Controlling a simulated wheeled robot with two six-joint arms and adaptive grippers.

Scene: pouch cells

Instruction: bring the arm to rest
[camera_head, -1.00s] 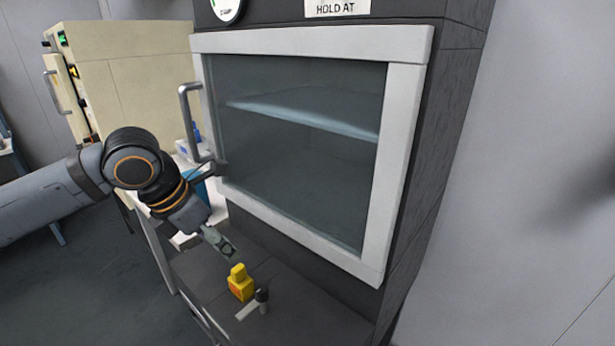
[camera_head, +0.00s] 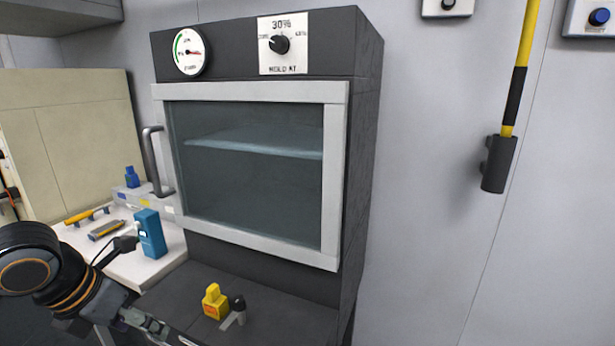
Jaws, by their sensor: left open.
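My left gripper (camera_head: 165,331) is low in the head view, at the bottom left, in front of the dark ledge. It is seen from behind and its tips run toward the bottom edge. It is open, with nothing seen in it. The left arm (camera_head: 62,285) comes in from the left edge. The gripper is apart from the yellow block (camera_head: 215,301) on the ledge, which stands to its right. My right gripper is not in view.
A dark cabinet with a closed glass door (camera_head: 250,175) and a handle (camera_head: 156,160) stands in the middle. A small black-knobbed lever (camera_head: 236,305) is beside the yellow block. A white bench (camera_head: 140,268) at left holds a blue device (camera_head: 150,234). A yellow-black pole (camera_head: 516,90) hangs right.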

